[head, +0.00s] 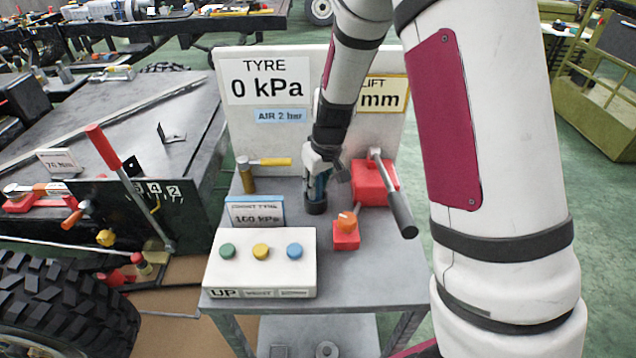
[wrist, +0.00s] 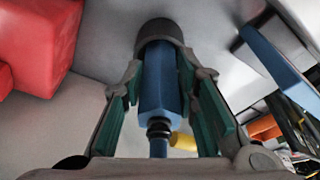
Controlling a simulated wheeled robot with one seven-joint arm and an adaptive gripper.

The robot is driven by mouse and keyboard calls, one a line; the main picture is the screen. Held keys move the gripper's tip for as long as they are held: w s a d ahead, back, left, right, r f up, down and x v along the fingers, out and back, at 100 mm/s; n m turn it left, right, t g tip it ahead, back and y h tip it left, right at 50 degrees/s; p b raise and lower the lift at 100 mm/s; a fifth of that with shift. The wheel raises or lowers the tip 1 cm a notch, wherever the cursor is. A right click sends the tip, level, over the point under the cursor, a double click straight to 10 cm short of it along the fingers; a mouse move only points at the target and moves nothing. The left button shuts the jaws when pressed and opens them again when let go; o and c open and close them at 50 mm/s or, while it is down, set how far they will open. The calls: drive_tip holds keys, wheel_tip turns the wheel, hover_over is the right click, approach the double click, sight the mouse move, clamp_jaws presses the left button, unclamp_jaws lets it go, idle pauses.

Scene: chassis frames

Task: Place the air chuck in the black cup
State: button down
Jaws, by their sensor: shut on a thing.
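The air chuck is a blue body with a dark ringed neck. In the wrist view the air chuck (wrist: 160,85) stands between the teal finger pads of my gripper (wrist: 165,85), which is shut on it. Its far end meets the dark round mouth of the black cup (wrist: 162,30) and seems to be inside it; how deep I cannot tell. In the head view my gripper (head: 321,172) is over the cart top, pointing down, with the black cup (head: 316,208) directly below. Little of the chuck shows there, as the fingers hide it.
A red box with a grey lever (head: 376,180) stands just right of my gripper. A small red block with an orange knob (head: 346,235) is in front. A white button box (head: 261,262) and a pressure sign (head: 255,211) are at left.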

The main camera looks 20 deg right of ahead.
drive_tip(key=shift+f, duration=0.1)
drive_tip(key=shift+f+b, duration=0.35)
drive_tip(key=shift+f, duration=0.15)
drive_tip(key=c, duration=1.2)
unclamp_jaws()
drive_tip(key=shift+c, duration=0.2)
